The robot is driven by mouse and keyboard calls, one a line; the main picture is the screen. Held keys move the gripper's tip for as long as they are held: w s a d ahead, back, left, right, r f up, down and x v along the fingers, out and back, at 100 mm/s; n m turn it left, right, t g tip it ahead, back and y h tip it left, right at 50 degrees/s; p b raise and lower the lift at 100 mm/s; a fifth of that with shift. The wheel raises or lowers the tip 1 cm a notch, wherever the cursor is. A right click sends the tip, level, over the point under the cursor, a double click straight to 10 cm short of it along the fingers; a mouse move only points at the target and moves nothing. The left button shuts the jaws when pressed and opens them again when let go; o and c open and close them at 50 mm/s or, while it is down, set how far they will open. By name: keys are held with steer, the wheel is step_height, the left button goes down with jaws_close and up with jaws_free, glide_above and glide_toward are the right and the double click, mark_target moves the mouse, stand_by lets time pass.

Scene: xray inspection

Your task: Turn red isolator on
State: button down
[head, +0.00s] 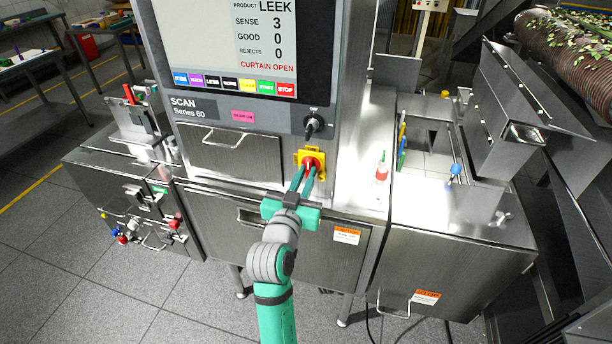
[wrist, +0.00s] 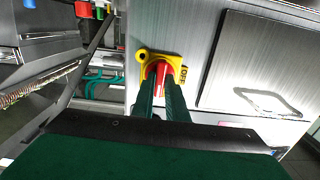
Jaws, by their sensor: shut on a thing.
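The red isolator (head: 312,161) is a red rotary handle on a yellow plate, on the front of the steel scanner cabinet below the screen. It also shows in the wrist view (wrist: 160,69), where the word OFF is readable on the yellow plate (wrist: 181,75). My gripper (head: 308,172) reaches up to it from below, and its two green fingers are shut on the red handle. In the wrist view the fingers (wrist: 162,85) lie on either side of the handle and hide part of it.
A black key switch (head: 314,124) sits just above the isolator. The screen (head: 240,40) reads CURTAIN OPEN above a row of coloured buttons. A steel drawer front (head: 230,152) is to the left. A conveyor roller (head: 570,60) is at the far right.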

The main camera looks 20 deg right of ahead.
steer(key=c, duration=1.8)
jaws_free()
steer(key=shift+o, duration=0.2)
steer(key=v, duration=1.1)
steer(key=shift+w, duration=0.1)
